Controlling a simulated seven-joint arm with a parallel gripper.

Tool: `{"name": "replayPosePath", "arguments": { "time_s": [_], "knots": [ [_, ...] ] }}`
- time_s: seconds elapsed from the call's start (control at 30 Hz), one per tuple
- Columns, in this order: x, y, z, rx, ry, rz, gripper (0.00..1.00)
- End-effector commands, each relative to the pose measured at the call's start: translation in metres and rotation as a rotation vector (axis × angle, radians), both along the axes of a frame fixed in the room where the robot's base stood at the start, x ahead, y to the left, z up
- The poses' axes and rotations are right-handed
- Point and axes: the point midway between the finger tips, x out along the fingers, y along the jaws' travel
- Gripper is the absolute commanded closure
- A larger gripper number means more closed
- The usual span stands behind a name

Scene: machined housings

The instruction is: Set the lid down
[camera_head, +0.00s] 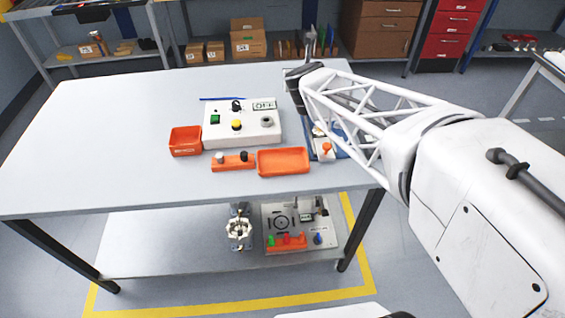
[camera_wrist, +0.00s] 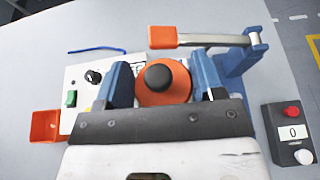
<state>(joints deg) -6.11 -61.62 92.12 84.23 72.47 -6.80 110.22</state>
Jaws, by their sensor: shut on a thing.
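The lid is an orange disc with a round black knob (camera_wrist: 158,77), seen from above in the wrist view. My gripper (camera_wrist: 164,82) is shut on it, with one blue finger on each side of the orange rim. What lies directly under the lid is hidden, so I cannot tell whether it touches anything. In the head view my arm reaches over the right part of the table and hides the fingers and the lid.
A blue fixture with an orange-tipped lever (camera_wrist: 205,40) stands close beyond the lid. A counter box (camera_wrist: 293,133) is at right. The white control panel (camera_head: 242,127), red bin (camera_head: 185,141) and orange tray (camera_head: 283,161) stand on the table (camera_head: 80,135). Its left side is clear.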

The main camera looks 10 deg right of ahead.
Motion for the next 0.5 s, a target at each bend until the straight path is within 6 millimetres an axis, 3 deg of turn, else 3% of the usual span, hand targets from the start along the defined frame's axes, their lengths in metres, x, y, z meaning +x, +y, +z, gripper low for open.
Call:
{"name": "replayPosePath", "arguments": {
  "time_s": [0.5],
  "knots": [
    [-0.127, 0.013, -0.047, -0.003, 0.001, 0.026, 0.6]
  ]
}}
